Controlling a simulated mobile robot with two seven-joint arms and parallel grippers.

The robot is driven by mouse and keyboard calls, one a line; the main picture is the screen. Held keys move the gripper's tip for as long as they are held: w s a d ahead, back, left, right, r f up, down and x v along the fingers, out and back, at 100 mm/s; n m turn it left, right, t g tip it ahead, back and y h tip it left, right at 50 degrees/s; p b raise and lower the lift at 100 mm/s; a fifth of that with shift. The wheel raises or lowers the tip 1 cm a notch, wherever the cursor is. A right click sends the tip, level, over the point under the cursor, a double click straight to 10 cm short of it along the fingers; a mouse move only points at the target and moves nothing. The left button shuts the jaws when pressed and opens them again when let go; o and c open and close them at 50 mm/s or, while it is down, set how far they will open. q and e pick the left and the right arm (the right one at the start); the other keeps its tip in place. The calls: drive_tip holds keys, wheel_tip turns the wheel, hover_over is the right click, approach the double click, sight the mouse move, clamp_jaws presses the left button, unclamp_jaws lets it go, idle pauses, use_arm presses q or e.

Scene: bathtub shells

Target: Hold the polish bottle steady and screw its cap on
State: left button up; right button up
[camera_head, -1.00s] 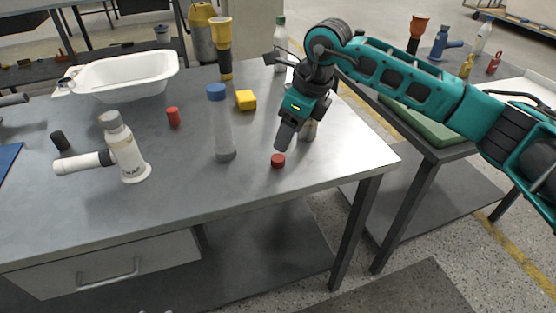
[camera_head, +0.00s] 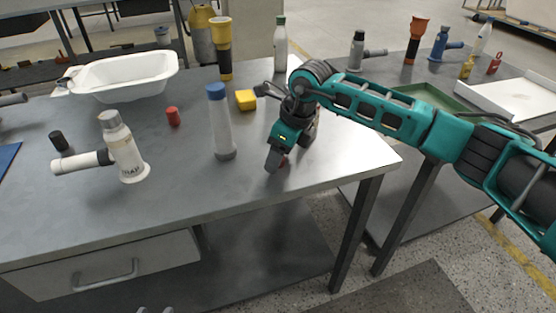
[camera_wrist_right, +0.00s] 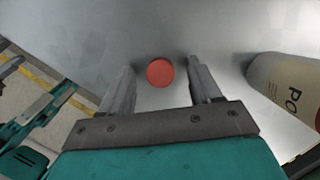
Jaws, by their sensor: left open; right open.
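A round red cap (camera_wrist_right: 160,72) lies on the grey table, between and just beyond the spread fingers of my right gripper (camera_wrist_right: 163,88). In the head view my right gripper (camera_head: 276,160) points down near the table's right side and covers most of the cap. A bottle with a cream label reading "PO" (camera_wrist_right: 292,85), likely the polish bottle, is beside the right gripper, at the right of the wrist view; the arm hides it in the head view. Two pale tips at the head view's bottom edge seem to be my left gripper (camera_head: 155,310), apart and empty, far from the bottle.
A blue-capped clear bottle (camera_head: 220,125) and a yellow block (camera_head: 245,99) stand left of the right gripper. Further left are a red cylinder (camera_head: 173,117), a white bottle (camera_head: 124,150) with a side tube, and a white tub shell (camera_head: 125,75). The front middle of the table is clear.

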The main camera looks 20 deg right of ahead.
idle(0.3)
drive_tip(key=c, duration=1.1)
drive_tip(key=shift+r, duration=0.1)
wheel_tip(320, 180, up, 20)
drive_tip(key=p, duration=0.2)
